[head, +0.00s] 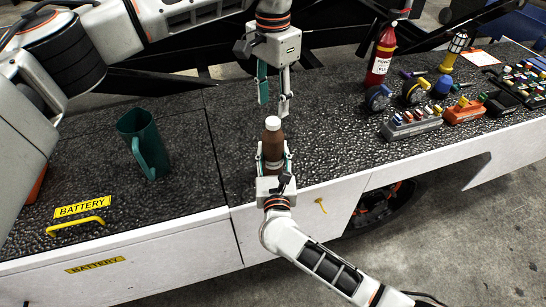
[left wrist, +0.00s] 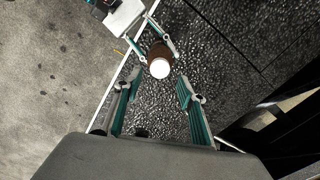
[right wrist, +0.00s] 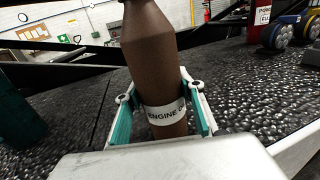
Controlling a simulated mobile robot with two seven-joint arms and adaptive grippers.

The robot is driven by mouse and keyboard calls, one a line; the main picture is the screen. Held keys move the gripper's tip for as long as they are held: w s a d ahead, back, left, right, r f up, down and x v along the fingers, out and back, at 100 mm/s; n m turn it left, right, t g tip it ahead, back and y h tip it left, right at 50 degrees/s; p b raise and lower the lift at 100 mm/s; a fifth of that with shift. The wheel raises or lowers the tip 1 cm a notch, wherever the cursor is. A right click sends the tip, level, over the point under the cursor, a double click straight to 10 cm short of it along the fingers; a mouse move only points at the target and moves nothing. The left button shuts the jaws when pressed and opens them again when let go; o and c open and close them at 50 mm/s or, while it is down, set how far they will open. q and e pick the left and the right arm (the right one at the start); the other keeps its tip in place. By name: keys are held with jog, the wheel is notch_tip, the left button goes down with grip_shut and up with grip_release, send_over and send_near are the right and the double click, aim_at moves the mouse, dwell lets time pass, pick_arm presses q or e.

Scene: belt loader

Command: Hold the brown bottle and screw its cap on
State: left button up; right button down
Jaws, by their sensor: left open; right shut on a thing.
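The brown bottle (head: 272,143) stands upright over the black speckled deck. Its white cap (head: 272,123) sits on top of the neck; how tightly it is seated cannot be told. My right gripper (head: 273,163) is shut on the bottle's lower body, and the right wrist view shows the fingers on either side of its label (right wrist: 166,115). My left gripper (head: 273,107) points down, open and empty, just above the cap. In the left wrist view the white cap (left wrist: 160,68) shows beyond and between the spread fingers (left wrist: 158,90).
A green mug (head: 143,143) and a yellow handle (head: 75,226) are on the left. A red fire extinguisher (head: 382,55), blue-wheeled items (head: 378,97), a grey rack (head: 412,124) and an orange rack (head: 465,111) stand on the right. The deck around the bottle is clear.

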aim_at(273, 120)
pick_arm(q)
jog(key=shift+f, duration=2.6)
grip_shut()
